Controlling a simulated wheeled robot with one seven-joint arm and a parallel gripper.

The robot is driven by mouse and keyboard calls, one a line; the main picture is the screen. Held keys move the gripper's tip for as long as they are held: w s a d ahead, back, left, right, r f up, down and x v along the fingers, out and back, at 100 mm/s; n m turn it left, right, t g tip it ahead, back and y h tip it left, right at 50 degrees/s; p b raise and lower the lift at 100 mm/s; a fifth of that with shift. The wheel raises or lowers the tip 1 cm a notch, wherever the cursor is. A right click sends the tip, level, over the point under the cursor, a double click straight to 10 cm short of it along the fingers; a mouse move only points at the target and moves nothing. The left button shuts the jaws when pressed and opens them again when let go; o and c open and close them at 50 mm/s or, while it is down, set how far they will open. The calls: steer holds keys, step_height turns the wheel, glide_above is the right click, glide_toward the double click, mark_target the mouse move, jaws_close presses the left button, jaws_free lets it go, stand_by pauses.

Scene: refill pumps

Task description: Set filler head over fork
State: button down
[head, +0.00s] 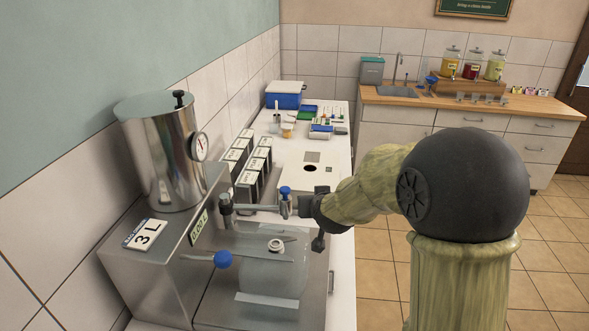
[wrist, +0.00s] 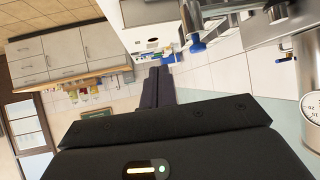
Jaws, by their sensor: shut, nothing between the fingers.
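The filler head (head: 286,203) is a steel piece with a blue top at the end of a horizontal steel arm (head: 255,208) in the head view. A blue-topped part, apparently that head, shows above and right of my fingers in the wrist view (wrist: 197,46). Below it, flat metal bars, apparently the fork (head: 262,258), reach across a translucent container whose round neck (head: 276,245) lies lower and left of the head. My gripper (head: 304,205) is shut and empty, close beside the head on its right; its dark fingers (wrist: 160,72) are together. Contact cannot be told.
A steel tank with a gauge (head: 160,150) stands on the steel filler housing at left. A blue ball knob (head: 222,259) sticks out in front. Several labelled boxes (head: 250,160) and a white panel (head: 310,172) stand behind. Open floor lies to the right.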

steer(key=s+d+f+g, duration=0.2)
steer(key=s+d, duration=0.2)
steer(key=s, duration=0.4)
steer(key=s+d+f+m+g+h, duration=0.1)
steer(key=s+d+f+g, duration=0.2)
steer(key=s, duration=0.6)
steer(key=s+d+f+g, duration=0.2)
steer(key=s+d, duration=0.3)
steer(key=s, duration=0.3)
steer(key=shift+s+f+g+h, duration=0.3)
steer(key=shift+g, duration=0.4)
